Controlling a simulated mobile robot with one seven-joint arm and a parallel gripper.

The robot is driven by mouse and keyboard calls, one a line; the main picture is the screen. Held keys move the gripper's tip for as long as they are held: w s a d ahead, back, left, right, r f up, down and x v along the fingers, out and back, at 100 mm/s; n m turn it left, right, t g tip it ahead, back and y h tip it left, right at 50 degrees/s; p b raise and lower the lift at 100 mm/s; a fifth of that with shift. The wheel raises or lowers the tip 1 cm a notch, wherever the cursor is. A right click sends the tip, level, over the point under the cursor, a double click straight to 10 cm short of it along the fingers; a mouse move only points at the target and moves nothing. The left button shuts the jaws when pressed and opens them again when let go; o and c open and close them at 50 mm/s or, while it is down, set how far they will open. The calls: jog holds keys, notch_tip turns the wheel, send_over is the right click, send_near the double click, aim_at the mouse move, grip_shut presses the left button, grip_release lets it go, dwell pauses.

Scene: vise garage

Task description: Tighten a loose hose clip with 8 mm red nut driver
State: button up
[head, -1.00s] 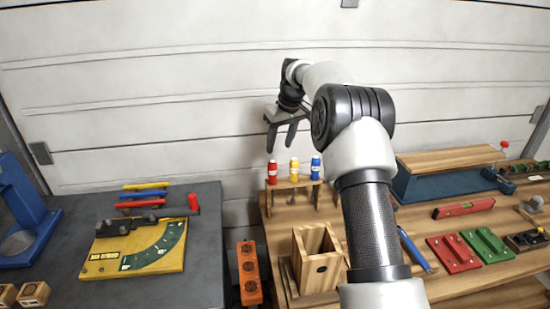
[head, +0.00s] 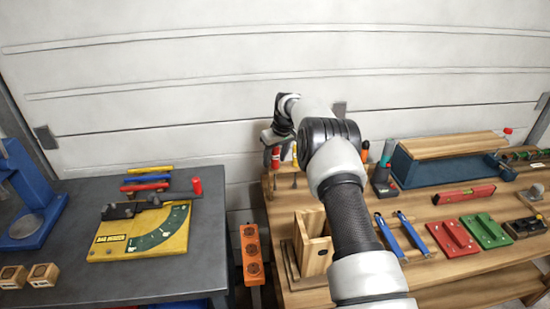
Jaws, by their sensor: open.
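The red nut driver (head: 276,158) stands upright in a small wooden rack (head: 268,186) at the left back of the wooden bench. A sliver of the yellow driver (head: 295,156) shows beside it. The blue driver is hidden behind my arm. My gripper (head: 278,140) is open and close to the top of the red driver, fingers pointing down. Whether the fingers are around the handle or in front of it, I cannot tell. I cannot make out a hose clip.
A wooden box (head: 313,256) and two blue-handled tools (head: 400,235) lie near my arm. Red (head: 453,239) and green (head: 485,231) blocks, a level (head: 464,195) and a blue box (head: 440,170) are right. The grey table (head: 60,285) holds a yellow gauge board (head: 112,252).

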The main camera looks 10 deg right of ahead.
jog(key=c, duration=1.1)
jog(key=shift+r+p, duration=1.8)
jog(key=shift+r, duration=5.35)
